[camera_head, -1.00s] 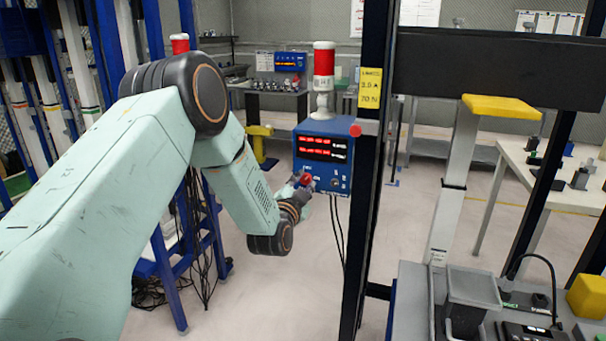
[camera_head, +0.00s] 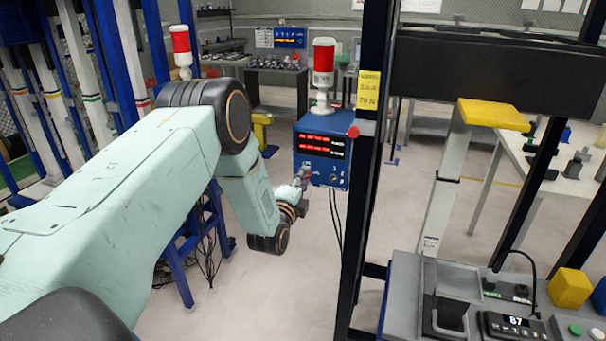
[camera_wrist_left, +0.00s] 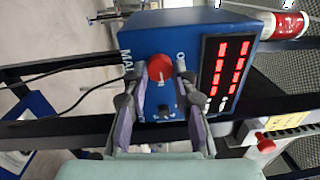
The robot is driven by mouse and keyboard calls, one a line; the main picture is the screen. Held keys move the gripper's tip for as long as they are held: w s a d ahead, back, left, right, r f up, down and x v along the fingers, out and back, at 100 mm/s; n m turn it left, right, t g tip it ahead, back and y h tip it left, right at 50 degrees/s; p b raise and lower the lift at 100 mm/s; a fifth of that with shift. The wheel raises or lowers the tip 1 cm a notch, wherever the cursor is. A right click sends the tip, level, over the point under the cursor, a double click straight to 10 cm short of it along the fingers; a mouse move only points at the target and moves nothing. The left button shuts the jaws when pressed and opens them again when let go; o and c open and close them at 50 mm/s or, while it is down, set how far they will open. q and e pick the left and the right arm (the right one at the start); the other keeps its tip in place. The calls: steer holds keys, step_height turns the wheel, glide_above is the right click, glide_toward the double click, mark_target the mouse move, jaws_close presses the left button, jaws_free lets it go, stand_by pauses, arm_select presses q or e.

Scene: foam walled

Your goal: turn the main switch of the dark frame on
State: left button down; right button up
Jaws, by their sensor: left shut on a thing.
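A blue control box (camera_head: 340,178) with lit red displays is fixed beside the black upright of the dark frame (camera_head: 362,215). It also shows in the left wrist view (camera_wrist_left: 215,32). A round red knob (camera_wrist_left: 160,67), the main switch, sits on its face with partly covered "MAIN" lettering beside it. My left gripper (camera_wrist_left: 161,78) has a finger on each side of the knob and is shut on it. In the head view my left gripper (camera_head: 303,176) reaches the box's lower left and hides most of the knob. My right gripper is not in view.
A red-and-white beacon (camera_head: 323,70) stands on the box, and a red button (camera_head: 353,131) is beside it. Cables hang below. A bench (camera_head: 405,290) with a yellow block (camera_head: 571,287) is at the lower right. Blue racks stand left.

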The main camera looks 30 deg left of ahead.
arm_select(q)
steer(key=shift+w+a+r+m+p, duration=0.15)
steer(key=shift+r+m+p, duration=0.15)
steer(key=shift+m, duration=0.4)
steer(key=c, duration=1.5)
jaws_free()
steer(key=o, duration=0.4)
steer(key=shift+f, duration=0.25)
steer(key=shift+o, duration=0.2)
steer(key=shift+s, duration=0.2)
steer(key=v, duration=1.1)
steer(key=shift+s, duration=0.4)
steer(key=shift+f, duration=0.1)
